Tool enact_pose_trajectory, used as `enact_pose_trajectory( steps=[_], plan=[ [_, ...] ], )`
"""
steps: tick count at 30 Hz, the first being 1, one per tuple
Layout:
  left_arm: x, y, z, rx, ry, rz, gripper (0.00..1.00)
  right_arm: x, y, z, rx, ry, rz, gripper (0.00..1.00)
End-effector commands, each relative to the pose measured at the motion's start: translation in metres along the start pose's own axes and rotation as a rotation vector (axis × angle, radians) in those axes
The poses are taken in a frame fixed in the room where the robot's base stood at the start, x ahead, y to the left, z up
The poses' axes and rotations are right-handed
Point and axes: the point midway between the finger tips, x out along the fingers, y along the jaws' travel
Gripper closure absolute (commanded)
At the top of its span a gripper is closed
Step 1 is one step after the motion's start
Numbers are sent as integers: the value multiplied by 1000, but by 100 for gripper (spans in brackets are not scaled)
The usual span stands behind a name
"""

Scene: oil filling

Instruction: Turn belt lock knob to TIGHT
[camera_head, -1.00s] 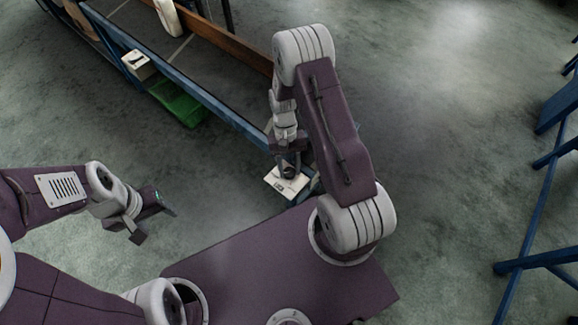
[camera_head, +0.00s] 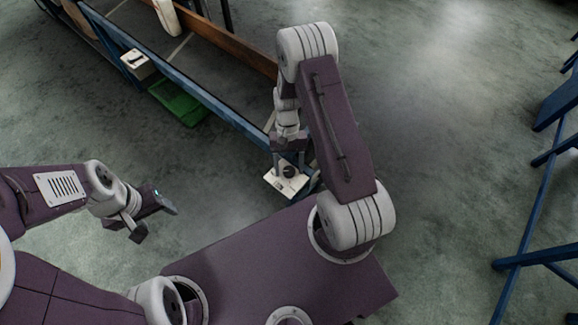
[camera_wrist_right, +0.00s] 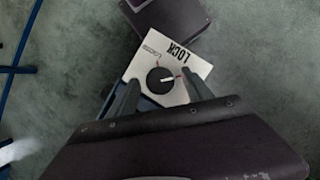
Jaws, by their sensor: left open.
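The belt lock knob (camera_wrist_right: 158,82) is a round black knob with a white pointer line on a white panel (camera_wrist_right: 192,62) lettered "LOCK". In the right wrist view the pointer faces right, toward a red mark. The smaller lettering is too small to read surely. My right gripper (camera_wrist_right: 160,88) is open, with a finger on each side of the knob and visible gaps between. In the head view the knob (camera_head: 289,171) and panel (camera_head: 273,181) lie just below the right gripper (camera_head: 290,163). My left gripper (camera_head: 156,222) is open and empty over the floor at left.
The blue conveyor frame (camera_head: 205,97) runs from upper left to the panel. A second white box (camera_head: 138,65) and a green tray (camera_head: 178,102) are along its side. Blue steel framing (camera_head: 540,215) stands at the far right. The floor between is clear.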

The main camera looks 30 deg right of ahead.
Motion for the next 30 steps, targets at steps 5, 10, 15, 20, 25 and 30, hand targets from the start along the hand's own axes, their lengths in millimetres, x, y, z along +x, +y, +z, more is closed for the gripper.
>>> enact_pose_trajectory(
  steps=[5,10,15,20,25,30],
  plan=[
    [0,0,0,0,0,0,39,0,0,0,-1,-1,0,42],
    [0,0,0,0,0,0,39,-10,0,-1,-1,3,-1,42],
    [1,0,0,0,0,0,39,-47,0,-1,-2,5,-1,42],
    [2,0,0,0,0,0,39,-77,0,-1,0,3,-1,42],
    [2,0,0,0,0,0,39,-90,0,0,0,-1,0,42],
    [2,0,0,0,0,0,39,-91,0,0,0,-1,0,42]
  ],
)
